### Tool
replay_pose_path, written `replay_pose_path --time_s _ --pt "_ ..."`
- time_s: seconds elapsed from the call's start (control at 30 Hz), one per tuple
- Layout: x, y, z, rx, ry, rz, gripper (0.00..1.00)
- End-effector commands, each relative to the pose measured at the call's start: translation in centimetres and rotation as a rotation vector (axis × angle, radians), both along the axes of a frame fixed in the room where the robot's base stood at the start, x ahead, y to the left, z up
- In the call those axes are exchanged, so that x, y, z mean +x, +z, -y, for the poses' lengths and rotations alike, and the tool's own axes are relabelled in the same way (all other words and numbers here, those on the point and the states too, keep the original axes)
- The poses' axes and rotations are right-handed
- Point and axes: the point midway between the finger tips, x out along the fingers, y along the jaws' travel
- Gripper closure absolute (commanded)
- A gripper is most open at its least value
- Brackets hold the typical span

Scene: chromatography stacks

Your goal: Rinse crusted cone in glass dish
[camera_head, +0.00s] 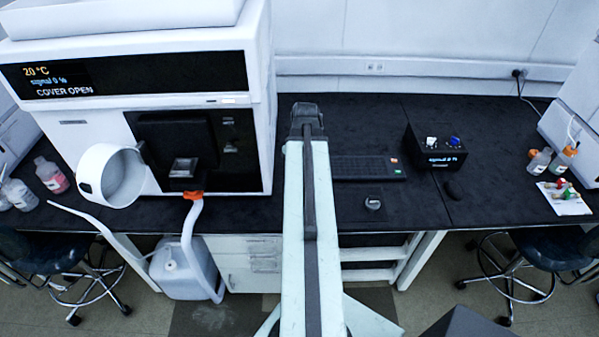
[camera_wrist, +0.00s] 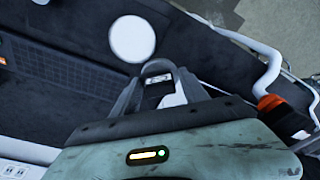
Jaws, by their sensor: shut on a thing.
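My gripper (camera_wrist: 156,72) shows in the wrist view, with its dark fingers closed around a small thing. A pale patch and a small light label show between the fingers, but I cannot tell for sure that this is the crusted cone. A round white disc-like thing (camera_wrist: 132,38) lies on the dark bench just beyond the fingertips, apart from them. It may be the glass dish, but its rim and contents cannot be made out. In the head view my arm hides the gripper and this disc.
The white instrument (camera_head: 165,60) stands at left, its round cover (camera_head: 112,176) swung open and its screen reading "COVER OPEN". An orange-ended drain tube (camera_head: 192,225) hangs at its front. A keyboard (camera_head: 368,168), a black control box (camera_head: 436,150) and small bottles (camera_head: 540,162) stand right of my arm.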

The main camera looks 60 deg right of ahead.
Motion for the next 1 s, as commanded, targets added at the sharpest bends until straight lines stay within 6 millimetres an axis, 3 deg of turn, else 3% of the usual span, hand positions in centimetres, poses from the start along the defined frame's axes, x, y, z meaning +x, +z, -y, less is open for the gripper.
replay_pose_path --time_s 0.3,0.5,0.7,1.0 --pt "0.3 -0.7 0.1 0.000 0.048 -0.003 0.98" --pt "-1.6 -4.7 2.7 0.004 0.425 -0.019 0.98" --pt "-3.5 -7.1 4.7 0.005 0.798 -0.007 0.98" --pt "-4.0 -7.2 5.0 0.002 0.907 0.001 0.98"
